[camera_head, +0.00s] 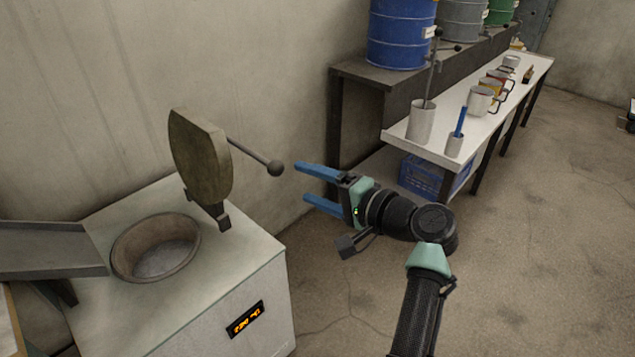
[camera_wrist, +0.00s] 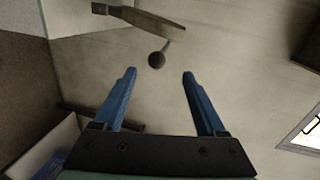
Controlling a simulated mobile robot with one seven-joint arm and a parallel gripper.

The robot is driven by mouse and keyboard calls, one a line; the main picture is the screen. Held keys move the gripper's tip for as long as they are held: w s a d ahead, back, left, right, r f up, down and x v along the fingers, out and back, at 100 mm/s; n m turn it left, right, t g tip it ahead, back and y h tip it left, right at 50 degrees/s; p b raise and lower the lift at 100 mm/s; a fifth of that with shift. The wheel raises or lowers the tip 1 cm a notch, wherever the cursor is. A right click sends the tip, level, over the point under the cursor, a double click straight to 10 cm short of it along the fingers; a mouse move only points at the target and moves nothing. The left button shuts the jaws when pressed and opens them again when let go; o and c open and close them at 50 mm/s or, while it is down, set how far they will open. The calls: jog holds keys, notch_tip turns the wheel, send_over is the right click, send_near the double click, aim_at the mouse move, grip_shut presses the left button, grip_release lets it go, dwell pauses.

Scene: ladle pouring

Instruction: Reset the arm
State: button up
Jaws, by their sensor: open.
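My gripper (camera_head: 302,184) has two blue fingers and is open and empty. In the head view it points left, in the air to the right of the furnace. In the wrist view the gap between the fingers (camera_wrist: 159,75) is empty. The furnace lid (camera_head: 201,155) stands raised above the furnace. Its handle ends in a dark ball knob (camera_head: 275,168), just left of my fingertips and apart from them in the picture. The knob also shows in the wrist view (camera_wrist: 156,59), beyond the fingertips.
The white furnace (camera_head: 190,300) has an open round crucible (camera_head: 157,245) and a metal chute (camera_head: 50,250) at its left. A white bench (camera_head: 440,142) at the right holds cups, a ladle in a grey holder (camera_head: 421,122) and mugs. Blue barrel (camera_head: 402,35) stands behind.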

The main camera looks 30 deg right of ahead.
jog(key=shift+s+d+r, duration=0.1)
jog(key=shift+s+d, duration=0.1)
jog(key=shift+s, duration=0.45)
